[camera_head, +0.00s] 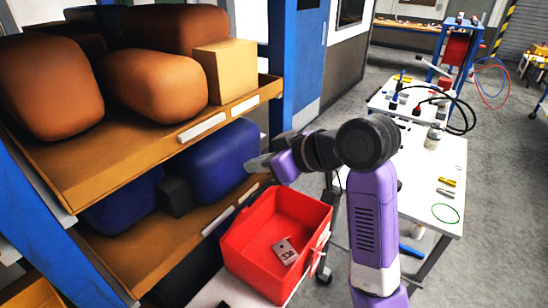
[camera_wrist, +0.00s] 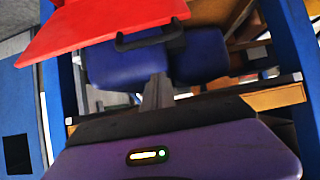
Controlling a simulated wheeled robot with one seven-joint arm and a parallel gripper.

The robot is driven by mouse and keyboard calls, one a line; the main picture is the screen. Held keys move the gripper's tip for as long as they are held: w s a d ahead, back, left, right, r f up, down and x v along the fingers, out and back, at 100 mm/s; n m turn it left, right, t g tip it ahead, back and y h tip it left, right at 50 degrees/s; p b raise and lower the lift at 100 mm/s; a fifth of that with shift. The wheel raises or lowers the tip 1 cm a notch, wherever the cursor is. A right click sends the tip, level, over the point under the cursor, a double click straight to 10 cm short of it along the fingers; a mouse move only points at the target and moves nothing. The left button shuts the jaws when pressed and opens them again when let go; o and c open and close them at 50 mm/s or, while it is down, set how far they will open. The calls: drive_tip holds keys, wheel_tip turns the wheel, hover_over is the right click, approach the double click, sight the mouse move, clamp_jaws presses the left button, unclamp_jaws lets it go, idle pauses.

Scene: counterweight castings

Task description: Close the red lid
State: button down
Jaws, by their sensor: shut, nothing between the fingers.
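A red box (camera_head: 243,238) stands open below my arm in the head view, and a small grey metal part (camera_head: 284,250) lies inside. I cannot clearly make out a raised lid in the head view. In the wrist view a flat red panel (camera_wrist: 105,28) with a black handle (camera_wrist: 150,38) fills the upper left; it may be the lid or a side of the box. My gripper (camera_head: 256,164) is shut and empty, above and behind the box, near the shelf's lower edge. Its fingers show in the wrist view (camera_wrist: 157,92), close to the handle in the picture; contact is unclear.
A shelf (camera_head: 130,165) on the left holds brown, dark blue and tan castings. A white table (camera_head: 432,190) with tools and a green ring is on the right. Grey floor is open farther right.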

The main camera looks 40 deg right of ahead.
drive_tip(key=shift+s+d+f+p, duration=0.2)
drive_tip(key=shift+s+f+p, duration=0.1)
drive_tip(key=shift+s+f, duration=0.4)
drive_tip(key=shift+s+d+f+p, duration=0.25)
drive_tip(key=shift+s+f, duration=0.2)
drive_tip(key=shift+f, duration=0.3)
drive_tip(key=shift+f, duration=0.1)
